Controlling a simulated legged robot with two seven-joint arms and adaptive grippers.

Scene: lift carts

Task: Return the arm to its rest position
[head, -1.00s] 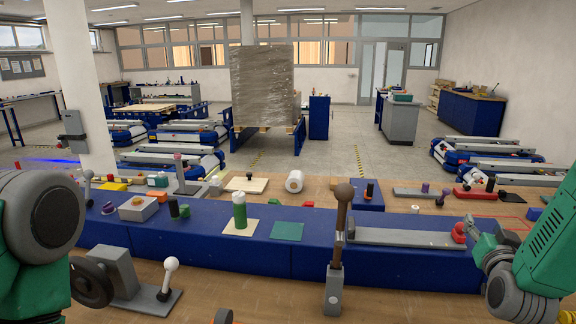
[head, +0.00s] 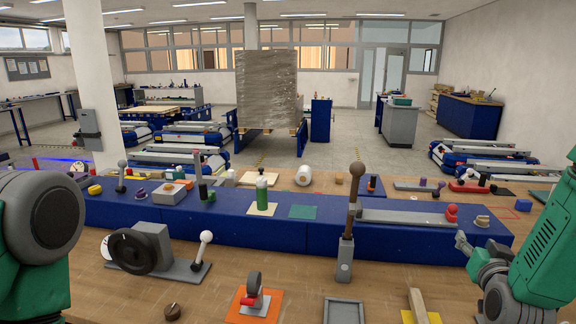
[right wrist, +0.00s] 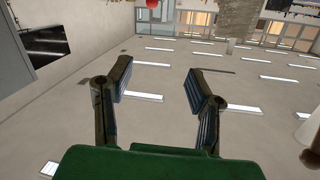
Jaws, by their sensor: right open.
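My right arm comes in from the right edge in the head view. Its gripper (head: 466,246) is held over the right part of the bench, left of the green forearm, with nothing seen in it. In the right wrist view the two dark fingers of the right gripper (right wrist: 158,92) stand wide apart and empty, with the ceiling and its lamps behind them. My left arm shows only as a grey and green joint at the left edge of the head view. The left gripper is out of view.
A brown-topped lever (head: 351,215) stands upright on the bench. A black handwheel (head: 132,250) and a white-knobbed lever (head: 204,244) are at front left. A red knob (head: 451,212) sits on a grey rail behind the right gripper. A green bottle (head: 262,194) stands on the blue ledge.

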